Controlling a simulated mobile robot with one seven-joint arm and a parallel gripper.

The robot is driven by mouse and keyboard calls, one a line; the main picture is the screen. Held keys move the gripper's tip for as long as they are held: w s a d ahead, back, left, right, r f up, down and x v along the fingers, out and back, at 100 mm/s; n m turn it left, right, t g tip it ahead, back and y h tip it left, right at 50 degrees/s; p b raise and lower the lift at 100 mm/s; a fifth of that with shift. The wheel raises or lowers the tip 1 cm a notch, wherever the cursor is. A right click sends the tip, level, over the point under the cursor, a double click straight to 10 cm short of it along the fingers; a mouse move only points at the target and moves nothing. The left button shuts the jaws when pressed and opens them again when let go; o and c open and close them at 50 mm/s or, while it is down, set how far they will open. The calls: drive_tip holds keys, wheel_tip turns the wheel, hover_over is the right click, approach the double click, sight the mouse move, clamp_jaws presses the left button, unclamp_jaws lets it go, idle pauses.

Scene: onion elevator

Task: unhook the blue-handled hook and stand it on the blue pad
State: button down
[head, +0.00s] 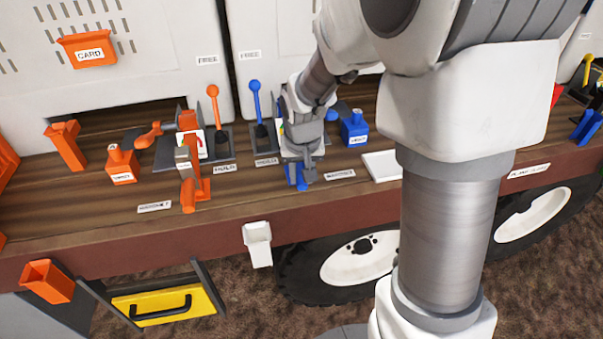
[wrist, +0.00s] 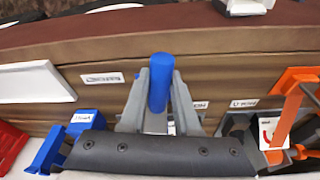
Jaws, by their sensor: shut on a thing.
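My gripper (head: 300,165) is low over the wooden deck, just right of the blue lever in the head view. It is shut on an upright-looking blue cylinder, the handle of the blue-handled hook (wrist: 160,82), seen between its two fingers in the wrist view. In the head view a blue part of it (head: 297,184) shows below my gripper. The hook end is hidden behind my fingers and wrist, so I cannot tell whether it still hangs on anything. I cannot make out a blue pad in either view.
A blue lever (head: 256,108) stands left of my gripper and a blue labelled box (head: 355,128) right of it. An orange lever (head: 215,115) and orange fittings (head: 190,165) stand further left. A white tray (head: 383,165) lies right, near the deck's front edge.

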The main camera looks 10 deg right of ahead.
drive_tip(key=c, duration=0.6)
unclamp_jaws()
drive_tip(key=shift+o, duration=0.2)
drive_tip(key=d+v, duration=0.1)
drive_tip(key=v, duration=1.5)
drive_tip(key=s+r+n+t, duration=0.1)
drive_tip(key=s+n+t, duration=0.1)
drive_tip(key=s, duration=1.4)
drive_tip(key=shift+s+d+t+p, duration=0.3)
drive_tip(key=shift+d+t, duration=0.1)
drive_tip(key=shift+d, duration=0.05)
drive_tip(key=shift+r, duration=0.2)
